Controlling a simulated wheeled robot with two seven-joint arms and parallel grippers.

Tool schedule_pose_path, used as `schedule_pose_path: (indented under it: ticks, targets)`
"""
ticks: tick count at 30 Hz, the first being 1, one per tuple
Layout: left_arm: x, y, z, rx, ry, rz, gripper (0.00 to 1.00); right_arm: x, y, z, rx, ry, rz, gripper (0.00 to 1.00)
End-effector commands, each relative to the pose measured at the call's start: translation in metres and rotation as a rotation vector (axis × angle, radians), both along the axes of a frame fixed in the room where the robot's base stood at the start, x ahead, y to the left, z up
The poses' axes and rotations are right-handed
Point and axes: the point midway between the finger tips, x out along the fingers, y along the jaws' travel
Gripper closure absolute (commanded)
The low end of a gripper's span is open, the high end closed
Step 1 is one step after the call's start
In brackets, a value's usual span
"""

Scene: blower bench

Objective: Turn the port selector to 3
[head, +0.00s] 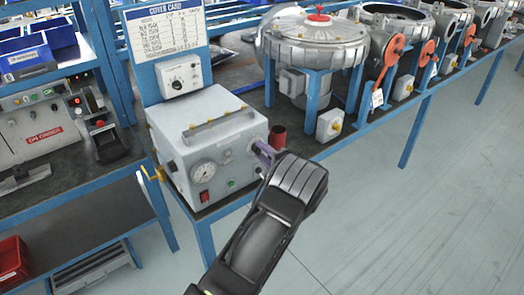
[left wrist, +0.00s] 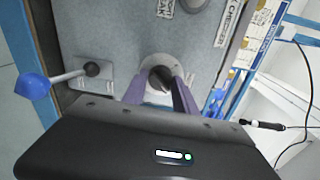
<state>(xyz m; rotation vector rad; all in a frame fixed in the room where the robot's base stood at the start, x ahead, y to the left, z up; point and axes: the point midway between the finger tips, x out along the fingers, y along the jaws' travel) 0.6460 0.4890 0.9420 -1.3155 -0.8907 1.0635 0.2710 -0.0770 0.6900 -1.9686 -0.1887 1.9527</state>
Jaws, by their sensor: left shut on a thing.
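A grey test box (head: 205,150) with a round gauge (head: 204,172) and a red switch (head: 204,196) stands at the bench's front edge. My left gripper (head: 264,152) reaches its front at the right end, and its purple fingers show there. In the left wrist view, the fingers (left wrist: 161,95) are shut on a dark round knob (left wrist: 161,78) on a pale round plate (left wrist: 158,63), which I take as the port selector. The fingers and wrist hide much of it, and I cannot read its numbers or pointer. My right gripper is not in view.
A red cup (head: 278,137) stands close to the gripper. A small dial box (head: 180,76) is under the cover card (head: 165,35). Large blower housings (head: 312,45) line the bench at right. The floor in front is clear.

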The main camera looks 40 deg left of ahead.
Motion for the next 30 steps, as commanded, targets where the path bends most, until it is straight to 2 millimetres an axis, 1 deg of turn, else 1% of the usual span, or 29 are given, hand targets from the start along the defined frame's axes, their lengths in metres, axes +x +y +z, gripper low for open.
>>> schedule_pose_path:
  ticks: [3,9,24,25,30]
  targets:
    - [0.0001,0.0005,0.0014,0.021,0.064,0.001,1.00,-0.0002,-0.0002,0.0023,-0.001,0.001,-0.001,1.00]
    - [0.0004,0.0005,0.0014,0.041,0.132,0.001,1.00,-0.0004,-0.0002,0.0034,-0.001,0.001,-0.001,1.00]
    - [0.0006,0.0006,0.0017,0.050,0.154,0.000,1.00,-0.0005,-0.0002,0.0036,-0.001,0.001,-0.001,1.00]
    - [0.0006,0.0006,0.0017,0.050,0.154,0.000,0.64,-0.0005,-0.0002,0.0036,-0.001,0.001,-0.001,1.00]
    - [0.0006,0.0003,0.0013,0.049,0.153,0.000,0.50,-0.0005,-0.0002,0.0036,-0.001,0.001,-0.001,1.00]
